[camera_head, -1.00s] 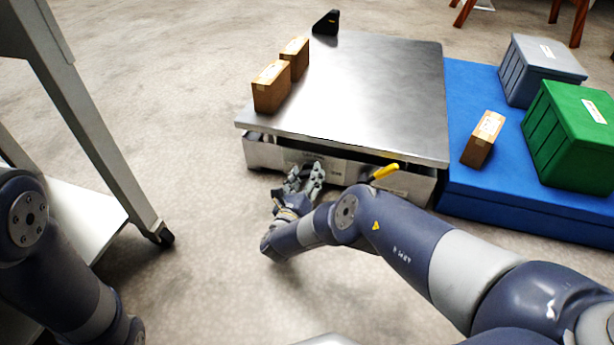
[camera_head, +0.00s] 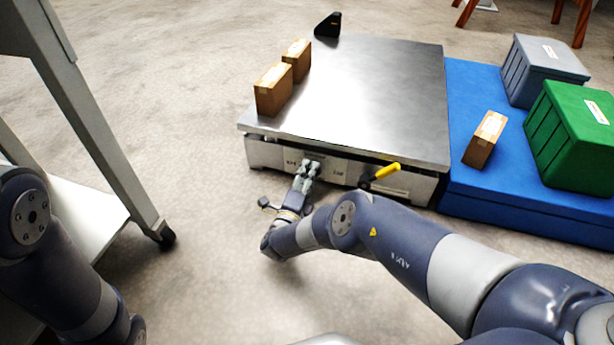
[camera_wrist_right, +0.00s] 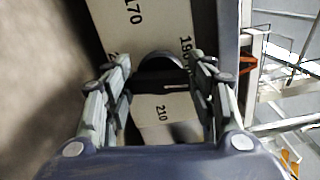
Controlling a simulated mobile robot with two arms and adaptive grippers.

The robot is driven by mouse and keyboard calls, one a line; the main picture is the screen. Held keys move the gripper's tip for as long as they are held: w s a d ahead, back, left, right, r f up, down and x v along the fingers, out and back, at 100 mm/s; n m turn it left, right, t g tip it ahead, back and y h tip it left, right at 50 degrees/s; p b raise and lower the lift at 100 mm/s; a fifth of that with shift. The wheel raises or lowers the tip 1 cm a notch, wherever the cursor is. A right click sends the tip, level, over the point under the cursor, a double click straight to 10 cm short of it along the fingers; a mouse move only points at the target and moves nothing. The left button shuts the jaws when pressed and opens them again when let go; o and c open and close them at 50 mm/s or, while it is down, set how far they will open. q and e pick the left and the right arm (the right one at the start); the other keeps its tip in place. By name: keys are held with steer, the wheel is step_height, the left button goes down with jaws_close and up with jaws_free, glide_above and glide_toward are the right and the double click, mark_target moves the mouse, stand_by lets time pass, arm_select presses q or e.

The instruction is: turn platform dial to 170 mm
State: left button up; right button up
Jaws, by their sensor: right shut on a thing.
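The steel platform (camera_head: 375,90) has a pale front panel with small printed marks. My right gripper (camera_head: 311,170) reaches that panel left of its middle, with its fingers close together. In the right wrist view, the dark rounded dial (camera_wrist_right: 160,62) sits between the fingertips of my right gripper (camera_wrist_right: 160,75), which is shut on it. Around the dial, the scale plate (camera_wrist_right: 125,30) reads 170 at the upper left, 190 at the right and 210 below. The fingers hide part of the dial, and I cannot tell where its pointer stands. My left gripper is out of view.
A yellow-ended lever (camera_head: 387,171) sticks out right of my gripper. Two cardboard boxes (camera_head: 273,90) stand on the platform's left edge. A blue base (camera_head: 470,185) on the right carries a green crate (camera_head: 570,145), a grey crate and a box. A metal trolley (camera_head: 95,140) stands left.

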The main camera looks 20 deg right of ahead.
steer(key=shift+f+n, duration=0.1)
steer(key=shift+n, duration=1.1)
steer(key=o, duration=1)
steer(key=shift+o, duration=0.2)
steer(key=shift+s, duration=0.1)
steer(key=v, duration=1.2)
